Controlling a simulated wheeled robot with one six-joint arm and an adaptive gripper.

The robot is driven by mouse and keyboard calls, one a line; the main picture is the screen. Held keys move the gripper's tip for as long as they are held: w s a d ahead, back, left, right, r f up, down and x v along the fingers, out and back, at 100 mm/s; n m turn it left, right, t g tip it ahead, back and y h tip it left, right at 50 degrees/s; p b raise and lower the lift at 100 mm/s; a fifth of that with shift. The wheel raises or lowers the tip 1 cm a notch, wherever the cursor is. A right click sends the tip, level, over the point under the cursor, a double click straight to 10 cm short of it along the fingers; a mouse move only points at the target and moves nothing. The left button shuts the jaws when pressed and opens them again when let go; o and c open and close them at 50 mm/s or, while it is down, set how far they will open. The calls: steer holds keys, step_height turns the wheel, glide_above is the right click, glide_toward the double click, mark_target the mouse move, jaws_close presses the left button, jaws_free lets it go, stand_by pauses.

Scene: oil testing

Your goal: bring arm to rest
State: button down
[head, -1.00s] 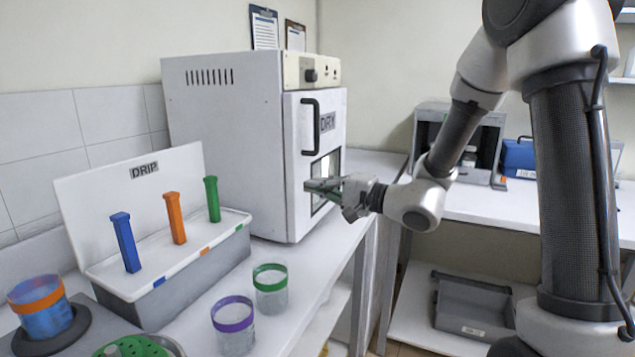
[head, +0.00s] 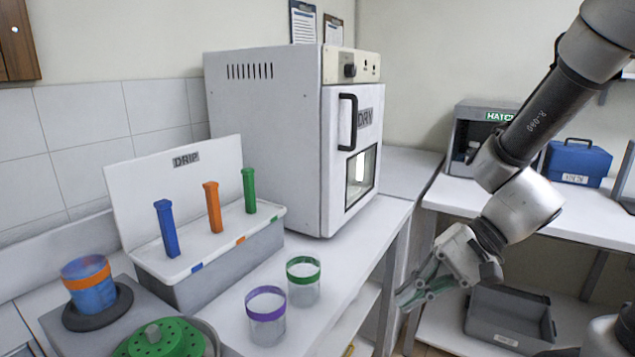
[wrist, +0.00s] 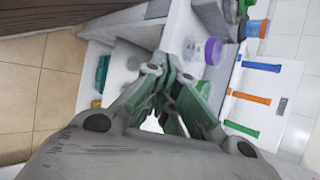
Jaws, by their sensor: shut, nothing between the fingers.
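My gripper (head: 412,293) hangs in front of the white bench's front edge in the head view, pointing down and to the left. Its green-tipped fingers are shut with nothing between them. In the wrist view my gripper (wrist: 172,85) shows its fingers together in front of the bench. The nearest bench items in the head view are the green-rimmed beaker (head: 303,281) and the purple-rimmed beaker (head: 266,317), both apart from my gripper.
The white DRY oven (head: 265,150) has its door shut. The DRIP rack (head: 215,268) holds blue, orange and green sticks. An orange-banded beaker (head: 89,285) stands at left. A grey bin (head: 508,318) sits on a low shelf beyond my gripper. A blue case (head: 576,160) is at right.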

steer(key=s+d+r+n+h, duration=0.15)
steer(key=d+h, duration=0.35)
steer(key=d, duration=0.6)
steer(key=s+d+r+n+t+h, duration=0.1)
steer(key=d+r+t+h, duration=0.3)
steer(key=d+r, duration=0.5)
steer(key=shift+d+n+t+h, duration=0.45)
steer(key=shift+n+t, duration=0.25)
steer(key=shift+n, duration=0.15)
steer(key=shift+r, duration=0.1)
